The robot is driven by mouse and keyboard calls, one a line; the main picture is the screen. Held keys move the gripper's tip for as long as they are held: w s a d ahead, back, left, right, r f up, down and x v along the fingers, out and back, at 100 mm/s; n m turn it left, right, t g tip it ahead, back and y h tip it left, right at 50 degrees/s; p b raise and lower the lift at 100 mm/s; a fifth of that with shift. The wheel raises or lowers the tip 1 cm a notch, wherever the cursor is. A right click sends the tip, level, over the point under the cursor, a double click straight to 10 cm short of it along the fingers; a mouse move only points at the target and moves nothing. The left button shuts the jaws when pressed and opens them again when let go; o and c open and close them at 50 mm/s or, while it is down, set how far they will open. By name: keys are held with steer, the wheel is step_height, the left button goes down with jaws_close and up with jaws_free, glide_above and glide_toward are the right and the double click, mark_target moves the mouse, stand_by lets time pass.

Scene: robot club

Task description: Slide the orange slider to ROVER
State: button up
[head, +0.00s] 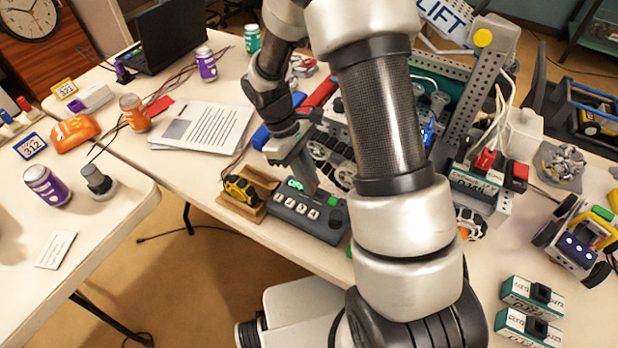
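A dark grey control box (292,217) lies near the front edge of the table, with a small green-lit display (295,184), several pale keys (301,210) and a green button. My gripper (304,176) points down over the back edge of this box, its fingertips at or just above the box top. The fingers are seen edge-on, so their gap and any contact with the box are unclear. I cannot make out the orange slider or the word ROVER; the gripper covers part of the box top.
A yellow-and-black device (240,190) sits in a wooden holder (262,183) left of the box. A large robot frame with wheels stands close behind and right. Printed sheets (205,127) lie left. My arm hides the table's middle.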

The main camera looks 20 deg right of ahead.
jaws_close()
steer(key=shift+s+d, duration=0.9)
steer(key=shift+d, duration=0.05)
steer(key=o, duration=0.7)
jaws_free()
steer(key=shift+r, duration=0.1)
steer(key=p+v, duration=0.3)
steer(key=v, duration=1.4)
steer(key=shift+r, duration=0.15)
